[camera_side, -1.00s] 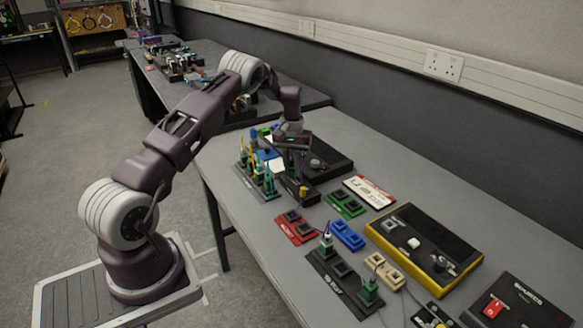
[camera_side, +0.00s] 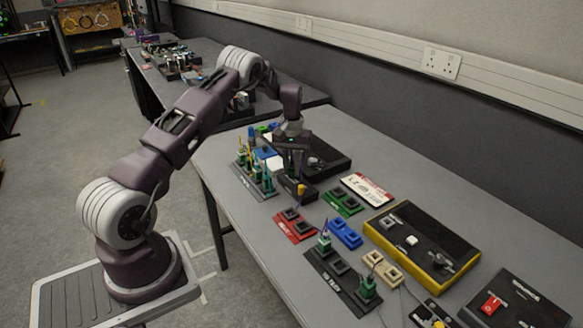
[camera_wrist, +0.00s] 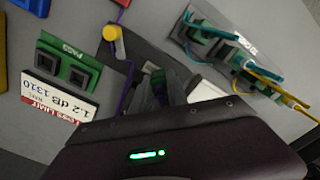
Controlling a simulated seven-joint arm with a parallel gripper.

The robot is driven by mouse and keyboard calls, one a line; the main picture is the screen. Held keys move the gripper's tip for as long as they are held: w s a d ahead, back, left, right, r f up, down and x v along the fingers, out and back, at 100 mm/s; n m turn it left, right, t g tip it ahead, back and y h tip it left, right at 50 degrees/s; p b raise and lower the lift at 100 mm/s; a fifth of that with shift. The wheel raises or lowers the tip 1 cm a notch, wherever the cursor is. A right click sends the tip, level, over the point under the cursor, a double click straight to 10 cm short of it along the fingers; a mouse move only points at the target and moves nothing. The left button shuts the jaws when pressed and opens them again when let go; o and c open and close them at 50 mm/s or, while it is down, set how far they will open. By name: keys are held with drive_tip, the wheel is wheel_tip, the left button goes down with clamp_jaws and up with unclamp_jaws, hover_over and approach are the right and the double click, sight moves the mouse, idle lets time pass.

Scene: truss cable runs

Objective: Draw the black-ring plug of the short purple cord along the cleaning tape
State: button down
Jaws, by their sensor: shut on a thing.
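My gripper (camera_side: 294,172) points down over the far part of the bench. In the wrist view its fingers (camera_wrist: 172,88) are close around a small dark green plug body (camera_wrist: 156,78). A purple cord (camera_wrist: 125,98) runs beside the fingers to a yellow cylindrical piece (camera_wrist: 115,36), which also shows in the side view (camera_side: 301,189). The plug's black ring and tip are hidden by the fingers. A white strip (camera_wrist: 207,90), perhaps the cleaning tape, lies beside the fingers. A white patch next to a blue part (camera_side: 275,163) shows left of my gripper. I cannot tell whether the plug touches it.
A rack of upright plugs (camera_side: 243,182) stands close left of my gripper. A black box (camera_side: 330,160) is behind it. Green (camera_side: 342,202), red (camera_side: 293,226) and blue (camera_side: 345,234) socket blocks, a label plate (camera_side: 367,187) and a yellow-edged box (camera_side: 440,262) stand nearer.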

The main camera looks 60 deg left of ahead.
drive_tip(key=shift+d+f, duration=0.1)
drive_tip(key=shift+d, duration=0.9)
idle(0.5)
drive_tip(key=shift+a+r, duration=0.1)
drive_tip(key=shift+r, duration=2.75)
